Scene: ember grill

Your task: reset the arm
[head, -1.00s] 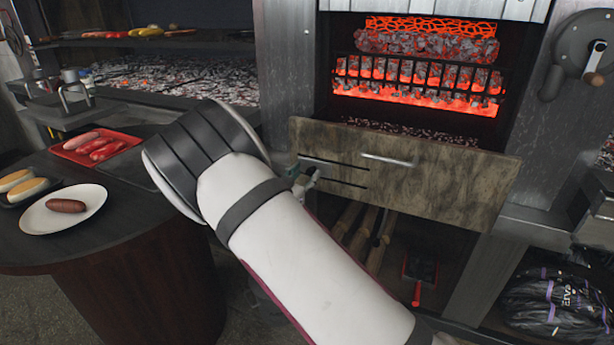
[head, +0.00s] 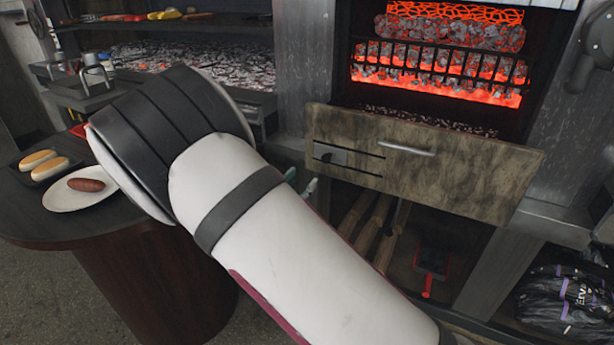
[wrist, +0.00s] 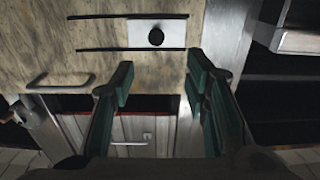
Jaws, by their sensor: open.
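My gripper (wrist: 160,88) is open in the wrist view, its two green-padded fingers spread apart with nothing between them. It faces the marbled front panel (wrist: 120,35) of the grill, which has a metal bar handle (wrist: 60,83) and a light plate with a dark knob (wrist: 156,36). In the head view my white and black arm crosses the middle and hides most of the gripper. The same panel (head: 450,175) stands below the glowing fire, to the right of my arm.
A round dark table (head: 50,225) at left holds a white plate (head: 62,203) with a sausage (head: 86,185) and a tray with buns (head: 45,160). Glowing coals (head: 440,65) burn behind bars. A black bag (head: 560,305) lies at lower right.

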